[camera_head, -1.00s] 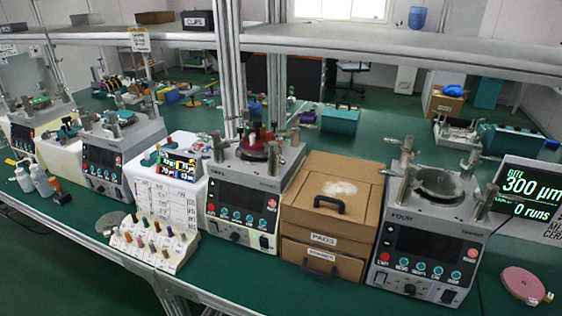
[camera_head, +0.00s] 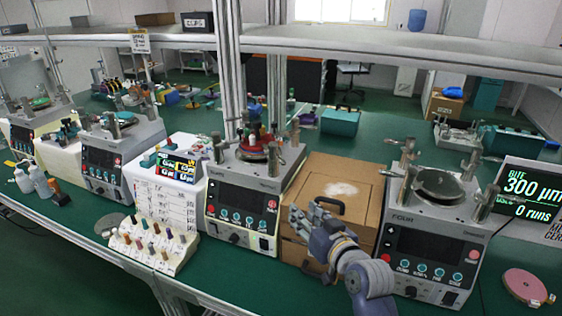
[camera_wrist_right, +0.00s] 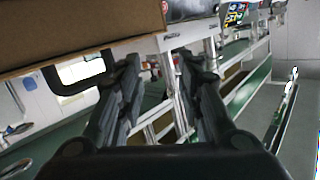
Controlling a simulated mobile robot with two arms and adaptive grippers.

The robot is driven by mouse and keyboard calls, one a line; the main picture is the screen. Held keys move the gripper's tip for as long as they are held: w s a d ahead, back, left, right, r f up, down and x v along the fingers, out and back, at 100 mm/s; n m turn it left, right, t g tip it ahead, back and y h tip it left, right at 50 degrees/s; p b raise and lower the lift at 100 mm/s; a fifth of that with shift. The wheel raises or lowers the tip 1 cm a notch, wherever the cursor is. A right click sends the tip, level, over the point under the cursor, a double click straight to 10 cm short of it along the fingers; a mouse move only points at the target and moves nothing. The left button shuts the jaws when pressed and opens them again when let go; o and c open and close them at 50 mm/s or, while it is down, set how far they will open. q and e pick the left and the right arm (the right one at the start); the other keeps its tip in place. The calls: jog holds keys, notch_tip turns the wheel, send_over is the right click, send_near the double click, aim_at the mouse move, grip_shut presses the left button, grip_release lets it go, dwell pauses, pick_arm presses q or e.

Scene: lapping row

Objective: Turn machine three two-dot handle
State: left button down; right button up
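Machine three (camera_head: 243,205) is the grey lapping machine left of the cardboard drawer box, with a dark screen, teal buttons and a red button. Metal posts with handles (camera_head: 275,150) stand around the red plate on its top; dots on them are too small to make out. My right gripper (camera_head: 298,213) is in front of the box, right of machine three and apart from its handles. In the right wrist view its two fingers (camera_wrist_right: 160,65) are spread with nothing between them. Part of a machine (camera_wrist_right: 190,8) shows beyond them. My left gripper is not in view.
The cardboard box (camera_head: 360,188) has a black handle and stands between machine three and machine four (camera_head: 430,235). A rack of coloured pegs (camera_head: 150,245) stands at the front left. An upright frame post (camera_head: 230,70) rises behind machine three. A pink disc (camera_head: 524,285) lies at right.

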jog(key=t, duration=0.2)
send_near(284, 165)
jog(key=w, duration=0.2)
jog(key=shift+y, duration=0.4)
jog(key=shift+p+x, duration=0.95)
jog(key=shift+x, duration=4.2)
jog(key=shift+a+f, duration=0.1)
grip_shut()
